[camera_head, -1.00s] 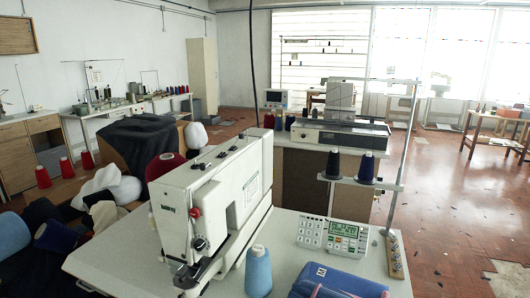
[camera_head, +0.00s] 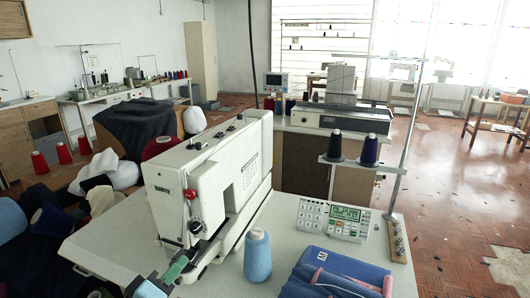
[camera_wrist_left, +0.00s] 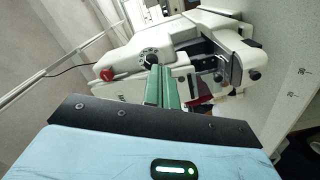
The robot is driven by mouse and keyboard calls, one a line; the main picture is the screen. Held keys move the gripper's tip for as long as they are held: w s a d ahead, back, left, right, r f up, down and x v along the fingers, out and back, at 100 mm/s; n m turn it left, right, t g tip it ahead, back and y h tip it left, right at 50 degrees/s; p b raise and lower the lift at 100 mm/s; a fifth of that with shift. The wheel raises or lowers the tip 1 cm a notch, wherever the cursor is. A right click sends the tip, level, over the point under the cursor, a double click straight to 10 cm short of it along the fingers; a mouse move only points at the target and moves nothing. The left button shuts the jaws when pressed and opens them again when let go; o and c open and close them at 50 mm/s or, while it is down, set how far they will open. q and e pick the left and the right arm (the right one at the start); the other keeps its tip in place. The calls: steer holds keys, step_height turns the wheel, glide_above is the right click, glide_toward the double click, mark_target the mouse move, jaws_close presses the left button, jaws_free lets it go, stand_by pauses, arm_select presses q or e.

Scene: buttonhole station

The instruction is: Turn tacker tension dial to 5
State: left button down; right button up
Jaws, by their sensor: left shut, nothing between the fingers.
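The white tacker machine (camera_head: 225,165) stands on the table, with a red knob (camera_head: 190,195) and a dark round dial (camera_head: 196,228) on its front end. In the left wrist view the dial (camera_wrist_left: 147,57) has small white marks around it, too small to read, and the red knob (camera_wrist_left: 106,73) is left of it. My left gripper (camera_head: 178,267) is low at the machine's front, below the dial. Its green fingers (camera_wrist_left: 162,72) are shut and empty, pointing at the machine just beside the dial; I cannot tell whether they touch. My right gripper is not in view.
A blue thread cone (camera_head: 257,256), a keypad panel with a green display (camera_head: 346,213) and a blue pouch (camera_head: 345,268) occupy the table right of the machine. A thread stand holds two dark cones (camera_head: 369,150). Dark and white cloth lies piled at the left.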

mark_target(204, 230)
arm_select(q)
steer(key=x, duration=0.5)
steer(key=shift+w+d+r+b, duration=0.1)
steer(key=shift+w+r+b, duration=0.05)
steer(key=shift+w+b, duration=0.15)
steer(key=shift+w+d, duration=0.25)
steer(key=shift+w, duration=0.35)
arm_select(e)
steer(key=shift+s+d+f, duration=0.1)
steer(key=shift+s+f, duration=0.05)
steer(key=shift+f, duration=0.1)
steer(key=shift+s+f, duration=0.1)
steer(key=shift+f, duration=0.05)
arm_select(q)
steer(key=shift+w+a+r+p, duration=0.1)
steer(key=shift+a+r+p, duration=0.05)
steer(key=shift+r+p, duration=0.2)
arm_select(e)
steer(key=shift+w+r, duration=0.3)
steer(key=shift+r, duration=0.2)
arm_select(q)
steer(key=shift+r, duration=0.1)
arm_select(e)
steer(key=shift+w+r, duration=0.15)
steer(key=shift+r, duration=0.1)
